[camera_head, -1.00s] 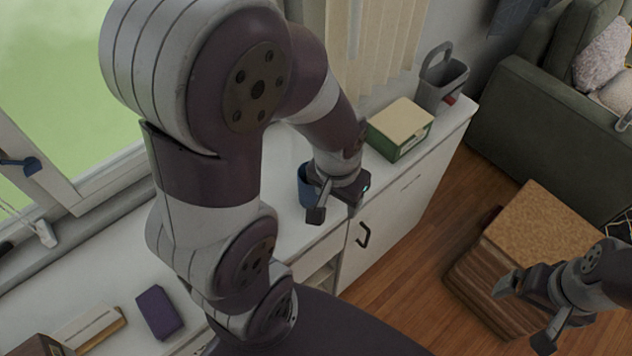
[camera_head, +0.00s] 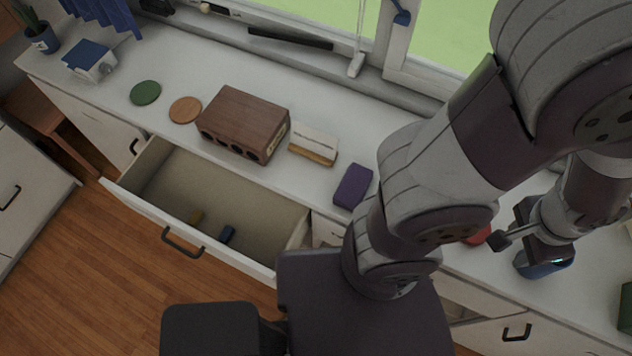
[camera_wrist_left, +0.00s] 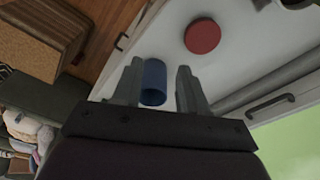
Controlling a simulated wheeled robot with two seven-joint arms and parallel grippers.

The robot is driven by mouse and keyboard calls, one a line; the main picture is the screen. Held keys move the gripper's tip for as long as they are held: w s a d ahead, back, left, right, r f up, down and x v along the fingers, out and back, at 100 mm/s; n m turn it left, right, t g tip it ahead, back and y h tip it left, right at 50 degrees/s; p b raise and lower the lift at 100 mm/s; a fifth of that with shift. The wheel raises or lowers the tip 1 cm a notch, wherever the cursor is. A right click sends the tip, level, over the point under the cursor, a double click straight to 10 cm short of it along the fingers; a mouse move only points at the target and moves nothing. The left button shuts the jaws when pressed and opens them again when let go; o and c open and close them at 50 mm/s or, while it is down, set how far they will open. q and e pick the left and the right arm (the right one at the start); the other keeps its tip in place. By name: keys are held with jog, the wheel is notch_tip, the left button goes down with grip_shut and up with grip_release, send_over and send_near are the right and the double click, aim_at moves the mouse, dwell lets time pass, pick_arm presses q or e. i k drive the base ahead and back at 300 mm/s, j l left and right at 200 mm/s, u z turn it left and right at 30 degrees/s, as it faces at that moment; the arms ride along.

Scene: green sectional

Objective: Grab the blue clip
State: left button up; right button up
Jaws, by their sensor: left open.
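A small dark blue object (camera_head: 227,235), perhaps the blue clip, lies on the floor of the open drawer (camera_head: 150,208) in the head view. It is too small to make out its shape. My left gripper (camera_head: 528,248) is open at the right, over the counter and far from the drawer. A blue cup-like cylinder (camera_head: 545,268) is right by its fingers. In the left wrist view this cylinder (camera_wrist_left: 153,84) shows between the two open fingers (camera_wrist_left: 160,80); I cannot tell whether they touch it. My right gripper is not in view.
A small yellowish object (camera_head: 196,216) lies in the drawer near the blue one. On the counter (camera_head: 225,75) stand a wooden box (camera_head: 243,124), green (camera_head: 145,92) and brown discs (camera_head: 185,110), a white-and-wood block (camera_head: 314,145) and a purple block (camera_head: 353,186). A red disc (camera_wrist_left: 202,36) lies near the cylinder.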

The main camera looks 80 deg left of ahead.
aim_at(228, 231)
jog(key=u, duration=4.2)
jog(key=k+j+z, duration=0.2)
jog(key=j+z, duration=0.3)
jog(key=k+j+z, duration=0.2)
jog(key=z, duration=0.3)
jog(key=k+j, duration=0.05)
jog(key=j, duration=0.05)
